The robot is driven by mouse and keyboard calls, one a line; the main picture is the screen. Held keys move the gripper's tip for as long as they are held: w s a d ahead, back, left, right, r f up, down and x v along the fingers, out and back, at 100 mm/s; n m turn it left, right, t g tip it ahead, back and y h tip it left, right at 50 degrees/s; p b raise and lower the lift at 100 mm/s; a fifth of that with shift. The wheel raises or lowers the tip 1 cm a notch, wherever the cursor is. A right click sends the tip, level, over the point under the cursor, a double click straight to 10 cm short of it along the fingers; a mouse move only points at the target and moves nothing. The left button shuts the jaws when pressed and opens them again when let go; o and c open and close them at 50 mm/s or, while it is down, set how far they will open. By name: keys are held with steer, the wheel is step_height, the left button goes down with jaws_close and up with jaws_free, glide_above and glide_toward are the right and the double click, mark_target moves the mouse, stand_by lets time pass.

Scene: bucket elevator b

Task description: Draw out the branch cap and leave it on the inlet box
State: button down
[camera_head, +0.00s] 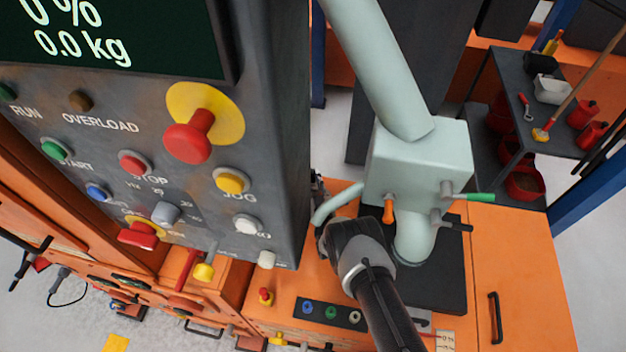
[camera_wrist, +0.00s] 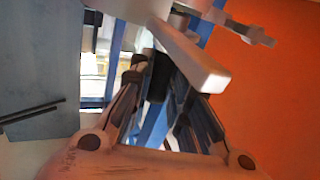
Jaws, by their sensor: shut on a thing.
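The pale green inlet box (camera_head: 418,165) stands on the orange cabinet, with a large pipe rising from it. A thin pale branch pipe (camera_head: 338,203) leaves its left side, and a pale bar that looks like this branch crosses the wrist view (camera_wrist: 185,55). My gripper (camera_head: 318,190) is at the branch's outer end, left of the box. In the wrist view its fingers (camera_wrist: 158,85) are closed around a small dark piece, which I take to be the branch cap (camera_wrist: 158,76). The cap is mostly hidden; I cannot tell whether it still touches the branch.
A grey control panel (camera_head: 150,140) with buttons stands close on the left of my gripper. An orange handle (camera_head: 389,208) and a green-tipped handle (camera_head: 480,197) stick out of the box. A dark shelf (camera_head: 505,80) with tools stands behind, on the right.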

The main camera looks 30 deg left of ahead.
steer(key=shift+r+p, duration=0.9)
steer(key=shift+r, duration=0.55)
